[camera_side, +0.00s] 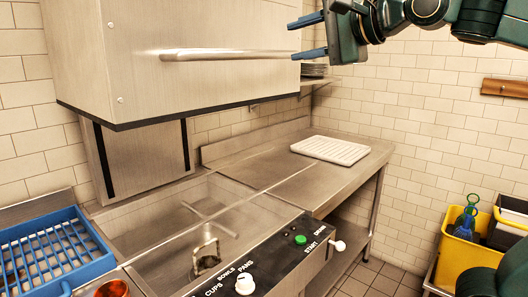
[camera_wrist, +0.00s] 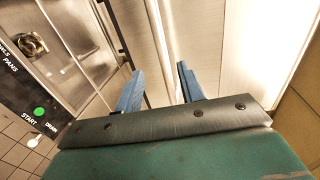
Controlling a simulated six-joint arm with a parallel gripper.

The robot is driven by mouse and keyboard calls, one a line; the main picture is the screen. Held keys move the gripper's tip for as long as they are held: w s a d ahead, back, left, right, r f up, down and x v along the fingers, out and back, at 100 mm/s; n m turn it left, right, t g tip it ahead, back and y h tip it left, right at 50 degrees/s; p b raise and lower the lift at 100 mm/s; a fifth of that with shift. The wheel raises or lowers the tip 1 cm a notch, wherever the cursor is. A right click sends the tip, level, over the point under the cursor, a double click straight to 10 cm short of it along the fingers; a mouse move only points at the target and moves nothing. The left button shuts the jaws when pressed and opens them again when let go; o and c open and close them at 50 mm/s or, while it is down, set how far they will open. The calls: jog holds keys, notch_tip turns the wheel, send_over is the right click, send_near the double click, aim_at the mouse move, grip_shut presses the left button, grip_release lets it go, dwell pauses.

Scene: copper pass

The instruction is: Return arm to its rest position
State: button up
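My gripper (camera_side: 308,36) is at the top of the side view, in front of the right part of the raised steel hood (camera_side: 200,80). Its two blue fingers point left and stand apart, with nothing between them. In the wrist view my gripper (camera_wrist: 160,85) also shows open and empty. The hood's long bar handle (camera_side: 225,55) lies left of the fingers in the side view. Whether the fingers touch the hood cannot be told for certain, but no contact shows.
Below is a steel sink basin (camera_side: 150,215) with a control panel (camera_side: 275,262) and green button (camera_side: 300,240). A white rack (camera_side: 330,150) lies on the right counter. A blue rack (camera_side: 45,255) sits left. A yellow bin (camera_side: 462,250) stands right. Plates (camera_side: 314,70) sit on a wall shelf.

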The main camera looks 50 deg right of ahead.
jog(key=s+f+n+g, duration=0.3)
jog(key=s+f+n, duration=0.3)
jog(key=f, duration=0.3)
jog(key=s+f+n+g, duration=0.3)
jog(key=s+f+n, duration=0.3)
jog(key=f, duration=0.4)
jog(key=s+f+n+g, duration=0.4)
jog(key=s+f+n, duration=0.2)
jog(key=f, duration=0.4)
jog(key=shift+d+f, duration=0.15)
jog(key=shift+d, duration=0.3)
